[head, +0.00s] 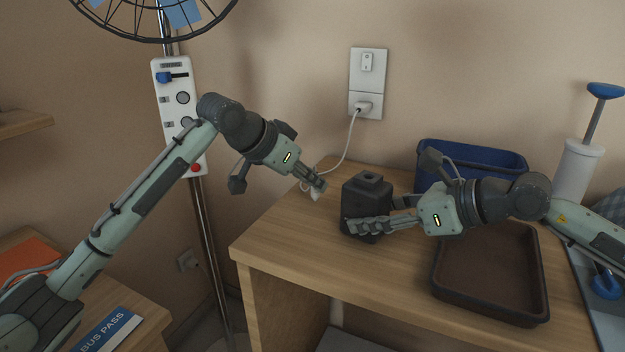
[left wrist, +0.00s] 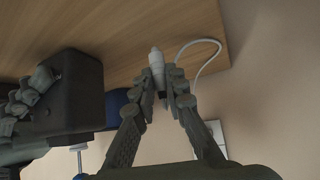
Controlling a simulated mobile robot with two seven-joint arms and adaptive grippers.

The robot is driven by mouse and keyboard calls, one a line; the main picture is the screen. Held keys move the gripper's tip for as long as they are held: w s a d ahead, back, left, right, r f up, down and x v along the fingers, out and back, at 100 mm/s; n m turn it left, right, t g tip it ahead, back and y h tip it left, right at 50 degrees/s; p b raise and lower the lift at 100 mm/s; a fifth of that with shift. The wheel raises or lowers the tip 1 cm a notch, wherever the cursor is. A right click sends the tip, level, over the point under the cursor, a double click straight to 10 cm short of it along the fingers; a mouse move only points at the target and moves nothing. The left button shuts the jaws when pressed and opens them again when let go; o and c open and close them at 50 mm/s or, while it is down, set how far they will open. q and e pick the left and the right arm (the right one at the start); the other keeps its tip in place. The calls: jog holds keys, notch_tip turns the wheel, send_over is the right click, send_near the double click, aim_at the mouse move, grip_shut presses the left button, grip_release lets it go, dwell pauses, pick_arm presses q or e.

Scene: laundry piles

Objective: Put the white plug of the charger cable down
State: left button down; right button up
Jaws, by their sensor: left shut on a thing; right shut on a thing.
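The white plug (head: 315,195) of the charger cable is between the fingers of my left gripper (head: 318,184), low over the left back part of the desk. The left wrist view shows the white plug (left wrist: 155,58) pinched at the fingertips (left wrist: 168,82), with wood behind it; I cannot tell whether it touches the desk. The white cable (head: 349,140) runs from the plug up to the wall socket (head: 365,106). My right gripper (head: 365,214) is shut on a dark grey block (head: 368,188), which appears upright on the desk.
A brown tray (head: 440,268) lies on the desk (head: 290,243) at right, with a blue bin (head: 480,156) behind it. A white pump-like cylinder (head: 578,170) stands far right. A fan's pole and control box (head: 180,105) stand left of the desk. The front left desk is clear.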

jog(key=shift+f, duration=0.1)
pick_arm(q)
jog(key=shift+f, duration=0.6)
jog(key=c, duration=1.6)
grip_release()
jog(key=shift+o, duration=0.2)
jog(key=shift+r, duration=0.25)
jog(key=v, duration=1.2)
jog(key=shift+r, duration=0.45)
jog(key=shift+w+d, duration=0.1)
